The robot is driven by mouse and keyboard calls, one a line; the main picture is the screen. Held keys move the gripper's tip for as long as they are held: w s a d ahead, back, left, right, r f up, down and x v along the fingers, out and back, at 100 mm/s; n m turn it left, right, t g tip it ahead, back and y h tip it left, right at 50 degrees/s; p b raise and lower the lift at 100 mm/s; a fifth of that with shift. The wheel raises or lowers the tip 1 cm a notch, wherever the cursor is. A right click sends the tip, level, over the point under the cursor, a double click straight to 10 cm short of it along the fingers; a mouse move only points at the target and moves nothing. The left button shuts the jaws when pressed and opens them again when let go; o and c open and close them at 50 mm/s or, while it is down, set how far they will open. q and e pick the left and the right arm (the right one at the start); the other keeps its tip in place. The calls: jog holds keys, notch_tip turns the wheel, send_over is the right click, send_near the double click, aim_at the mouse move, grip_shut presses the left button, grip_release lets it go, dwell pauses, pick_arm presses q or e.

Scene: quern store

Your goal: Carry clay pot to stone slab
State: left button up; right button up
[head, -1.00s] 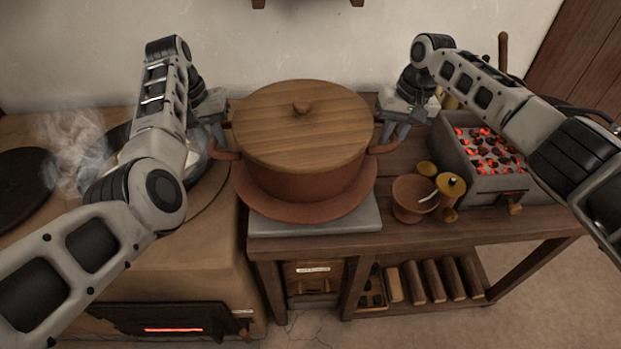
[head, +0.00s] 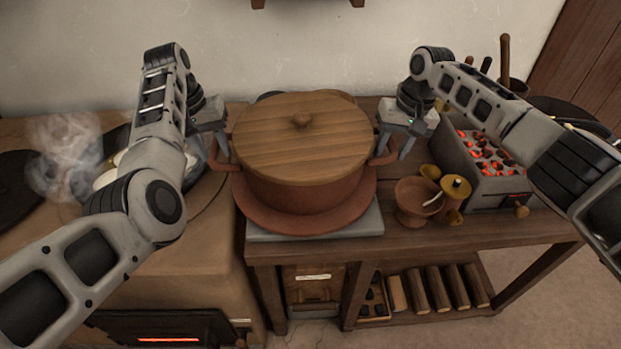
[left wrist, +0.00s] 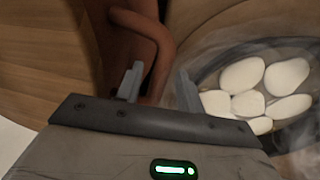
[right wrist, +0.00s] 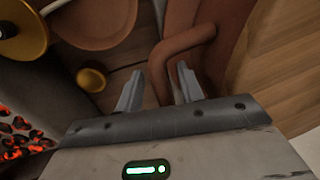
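The clay pot (head: 305,190), reddish brown with a round wooden lid (head: 300,142) and a wide flared base, stands upright on the grey stone slab (head: 372,226) at the left end of the wooden table. The base hides most of the slab. My left gripper (head: 210,150) is at the pot's left handle, with its fingers apart on either side of the handle (left wrist: 162,55) in the left wrist view. My right gripper (head: 396,143) is at the right handle (head: 384,160). Its fingers are also apart around that handle (right wrist: 170,60) in the right wrist view.
A clay stove with a steaming pan of white rounded pieces (left wrist: 265,85) is at the left. Right of the pot are a clay bowl (head: 414,200), brass-coloured pieces (head: 455,187) and a box of glowing coals (head: 495,180). Logs (head: 440,287) lie on the lower shelf.

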jog(key=shift+r, duration=0.1)
pick_arm(q)
notch_tip(320, 180, up, 11)
jog(key=a, duration=0.2)
pick_arm(e)
notch_tip(320, 180, up, 12)
jog(key=d, duration=0.2)
jog(key=shift+f, duration=0.2)
